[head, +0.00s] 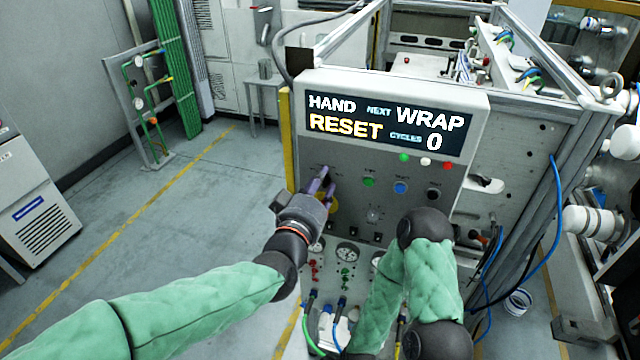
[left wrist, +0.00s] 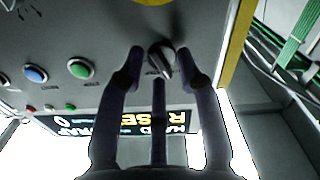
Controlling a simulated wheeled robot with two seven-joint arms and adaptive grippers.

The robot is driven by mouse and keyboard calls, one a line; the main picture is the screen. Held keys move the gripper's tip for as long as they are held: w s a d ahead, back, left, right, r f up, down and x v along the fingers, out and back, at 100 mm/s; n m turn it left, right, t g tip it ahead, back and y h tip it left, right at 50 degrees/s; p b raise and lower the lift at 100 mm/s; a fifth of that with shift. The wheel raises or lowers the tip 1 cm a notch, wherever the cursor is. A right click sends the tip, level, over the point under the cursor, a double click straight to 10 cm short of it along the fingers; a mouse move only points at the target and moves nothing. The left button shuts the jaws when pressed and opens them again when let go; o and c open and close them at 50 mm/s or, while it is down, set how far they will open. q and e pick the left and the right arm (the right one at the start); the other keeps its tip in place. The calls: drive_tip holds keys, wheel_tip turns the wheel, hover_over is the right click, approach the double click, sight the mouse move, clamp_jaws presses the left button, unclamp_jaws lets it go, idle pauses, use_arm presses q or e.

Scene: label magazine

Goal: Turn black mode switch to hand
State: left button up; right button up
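The black mode switch (left wrist: 161,60) is a round knob with a pale pointer line, on the grey panel in the left wrist view. My left gripper (left wrist: 160,68) has its fingertips on either side of it, with a narrow gap visible on the left side; I cannot tell if the right finger touches. A third finger lies below the knob. In the head view my left gripper (head: 322,182) is at the panel's upper left and hides the switch. The display (head: 385,124) reads HAND, NEXT WRAP, RESET, CYCLES 0. My right arm is bent before the panel; its gripper is out of view.
Green (head: 368,182), blue (head: 400,188) and black (head: 434,194) buttons sit right of the switch area. A yellow part (head: 334,205) shows behind my left gripper. Gauges (head: 347,252) and hoses are lower down. Open floor (head: 190,215) lies to the left.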

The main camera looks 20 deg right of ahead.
use_arm(q)
drive_tip(key=shift+s, duration=0.1)
drive_tip(key=v, duration=1.2)
idle(0.5)
drive_tip(key=w+a+f+n+g+y, duration=0.1)
drive_tip(key=w+a+f+g+y, duration=0.15)
drive_tip(key=f, duration=0.85)
drive_tip(key=w+a+f+g+y, duration=0.15)
drive_tip(key=a+f, duration=0.25)
drive_tip(key=f, duration=0.7)
drive_tip(key=w+a+f+n+g+y, duration=0.1)
drive_tip(key=a+f+g+y, duration=0.2)
drive_tip(key=f, duration=0.7)
drive_tip(key=s+a+f+n+g, duration=0.1)
drive_tip(key=s+a+f+g, duration=0.1)
drive_tip(key=s+f, duration=0.4)
drive_tip(key=s+a+f+n+g, duration=0.1)
drive_tip(key=s+a+f+g, duration=0.2)
drive_tip(key=f, duration=0.6)
drive_tip(key=s+a+f+g+h, duration=0.1)
drive_tip(key=s+a+f+g, duration=0.1)
drive_tip(key=s+f, duration=0.6)
drive_tip(key=shift+s+a+n+g, duration=0.3)
drive_tip(key=shift+a+n, duration=0.1)
drive_tip(key=shift+a, duration=0.45)
